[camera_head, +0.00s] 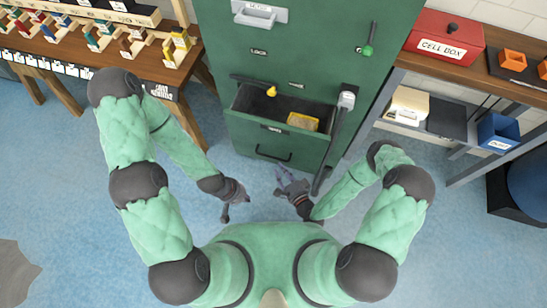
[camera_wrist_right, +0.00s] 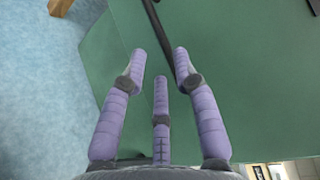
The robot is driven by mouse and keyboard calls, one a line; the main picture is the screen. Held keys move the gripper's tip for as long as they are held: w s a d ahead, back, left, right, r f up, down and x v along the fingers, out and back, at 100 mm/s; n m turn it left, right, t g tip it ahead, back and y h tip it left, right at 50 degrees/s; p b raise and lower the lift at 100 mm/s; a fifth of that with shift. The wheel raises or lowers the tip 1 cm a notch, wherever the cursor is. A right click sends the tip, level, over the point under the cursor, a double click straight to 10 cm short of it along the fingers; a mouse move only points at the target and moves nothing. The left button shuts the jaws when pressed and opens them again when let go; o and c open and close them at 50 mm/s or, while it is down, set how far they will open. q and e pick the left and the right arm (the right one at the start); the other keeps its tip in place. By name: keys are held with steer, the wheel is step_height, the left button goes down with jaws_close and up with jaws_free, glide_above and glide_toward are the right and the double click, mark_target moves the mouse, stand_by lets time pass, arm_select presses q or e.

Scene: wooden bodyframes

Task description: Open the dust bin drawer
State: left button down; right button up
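A green cabinet (camera_head: 310,62) stands ahead of me in the head view. One middle drawer (camera_head: 268,102) is pulled out, with a yellow item (camera_head: 302,122) inside. Below it, a shut bottom drawer (camera_head: 250,140) has a dark handle (camera_head: 273,155). I cannot read which label names the dust bin. My right gripper (camera_head: 288,182) is in front of the cabinet's bottom, just below that handle in the picture. In the right wrist view its purple fingers (camera_wrist_right: 160,70) are spread and empty before a green surface (camera_wrist_right: 240,85). My left gripper (camera_head: 236,203) hangs lower left; its fingers are too small to judge.
A dark long bar (camera_head: 334,140) runs down the cabinet's right side. A wooden bench (camera_head: 140,55) stands at left. A right-hand table holds a red cell box (camera_head: 446,38); a blue bin (camera_head: 498,133) is below. Blue floor (camera_head: 70,180) is open at left.

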steer(key=shift+b+x, duration=0.65)
steer(key=shift+x, duration=2.95)
jaws_close()
